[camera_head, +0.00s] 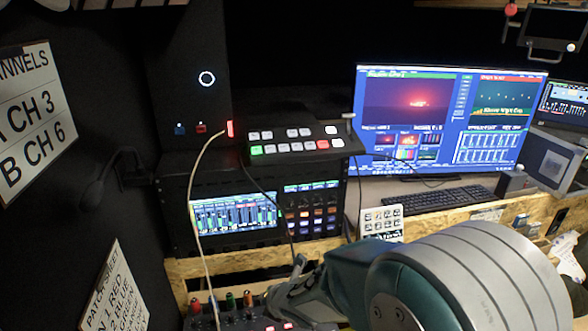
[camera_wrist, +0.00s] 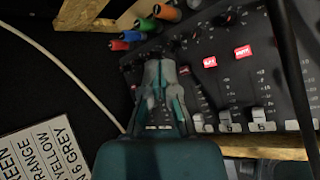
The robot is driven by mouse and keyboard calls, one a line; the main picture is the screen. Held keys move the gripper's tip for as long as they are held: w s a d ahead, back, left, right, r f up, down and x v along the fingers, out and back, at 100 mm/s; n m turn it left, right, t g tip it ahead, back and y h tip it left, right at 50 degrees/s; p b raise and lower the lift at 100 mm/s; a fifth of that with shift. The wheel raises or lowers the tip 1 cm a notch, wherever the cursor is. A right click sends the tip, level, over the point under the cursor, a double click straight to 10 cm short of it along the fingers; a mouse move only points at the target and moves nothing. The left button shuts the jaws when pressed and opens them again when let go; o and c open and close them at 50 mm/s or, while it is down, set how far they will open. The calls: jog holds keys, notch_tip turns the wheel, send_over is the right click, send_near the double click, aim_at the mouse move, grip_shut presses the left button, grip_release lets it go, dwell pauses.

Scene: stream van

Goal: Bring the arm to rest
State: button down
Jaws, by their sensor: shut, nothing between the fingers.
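My gripper (camera_wrist: 160,72) shows in the wrist view with its two teal and grey fingers together and nothing between them. It is in front of or over the left part of a dark mixer panel (camera_wrist: 225,75) with faders and red lit buttons; I cannot tell whether it touches the panel. In the head view my gripper (camera_head: 290,280) is low in the middle, above the same mixer, which is partly hidden. My arm's large grey and teal link fills the lower right of that view.
Colored plugs (camera_wrist: 148,24) stand at the mixer's edge, and a pale cable (camera_head: 195,190) hangs to the left. A switcher (camera_head: 300,146) sits on the rack, with a monitor (camera_head: 450,115) and keyboard (camera_head: 440,200) to the right. A patch sheet (camera_head: 115,295) is at lower left.

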jog(key=s+d+r+m+t+h, duration=0.1)
jog(key=s+d+r+m+h, duration=0.1)
jog(key=d+r+m, duration=0.5)
jog(key=s+d+r+m+h, duration=0.25)
jog(key=d+r+m, duration=0.25)
jog(key=d+m, duration=0.35)
jog(key=s+d+r+m+g, duration=0.1)
jog(key=s+d+r+m, duration=0.1)
jog(key=s+m, duration=0.6)
jog(key=s+d+r+m+g, duration=0.1)
jog(key=s+d+r+m, duration=0.2)
jog(key=s+d+m, duration=0.2)
jog(key=s+m+h, duration=0.1)
jog(key=s+m, duration=0.2)
jog(key=m, duration=0.1)
jog(key=shift+s+d+g, duration=0.2)
jog(key=shift+g, duration=0.1)
jog(key=shift+r, duration=0.1)
